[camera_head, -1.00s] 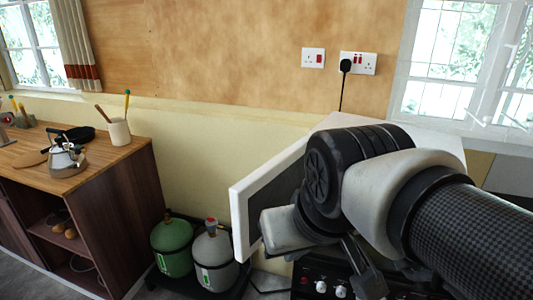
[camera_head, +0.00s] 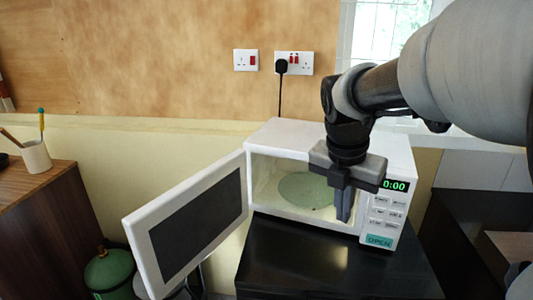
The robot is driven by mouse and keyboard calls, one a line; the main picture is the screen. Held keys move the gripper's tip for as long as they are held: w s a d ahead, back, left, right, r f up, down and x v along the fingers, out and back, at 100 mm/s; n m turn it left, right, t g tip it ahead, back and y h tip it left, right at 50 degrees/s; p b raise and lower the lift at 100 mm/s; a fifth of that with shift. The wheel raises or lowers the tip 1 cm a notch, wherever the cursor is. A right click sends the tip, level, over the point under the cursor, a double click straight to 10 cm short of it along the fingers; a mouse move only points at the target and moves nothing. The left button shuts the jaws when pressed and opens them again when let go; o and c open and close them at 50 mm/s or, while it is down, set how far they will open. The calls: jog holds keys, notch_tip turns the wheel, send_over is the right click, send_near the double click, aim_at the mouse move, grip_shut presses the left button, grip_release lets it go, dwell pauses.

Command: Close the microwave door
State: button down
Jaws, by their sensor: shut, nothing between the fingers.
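The white microwave (camera_head: 290,135) stands on a black surface, with its lit display reading 0:00 and an OPEN button at the lower right. Its door (camera_head: 190,222), white-framed with a dark window, is wide open and swung out to the left. The lit cavity shows a round plate (camera_head: 305,190). My gripper (camera_head: 345,218) is shut and empty, pointing down in front of the right part of the opening, beside the control panel. It is well apart from the door. The gripper hides part of the opening's right side; I cannot tell if it touches the microwave.
The black top (camera_head: 310,258) in front of the microwave is bare. A wooden cabinet (camera_head: 45,230) with a pencil cup (camera_head: 36,157) stands at left. A black plug (camera_head: 281,67) is in the wall socket.

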jog(key=w+d+f+b, duration=0.1)
jog(key=w+d+f, duration=0.3)
jog(key=f, duration=0.5)
jog(key=shift+w+f, duration=0.3)
jog(key=shift+w, duration=0.1)
dwell(1.2)
jog(key=w+a+r+p, duration=0.2)
jog(key=a+r, duration=0.3)
jog(key=r, duration=0.4)
jog(key=shift+w+a+r, duration=0.2)
jog(key=shift+w+r, duration=0.2)
jog(key=shift+w, duration=0.45)
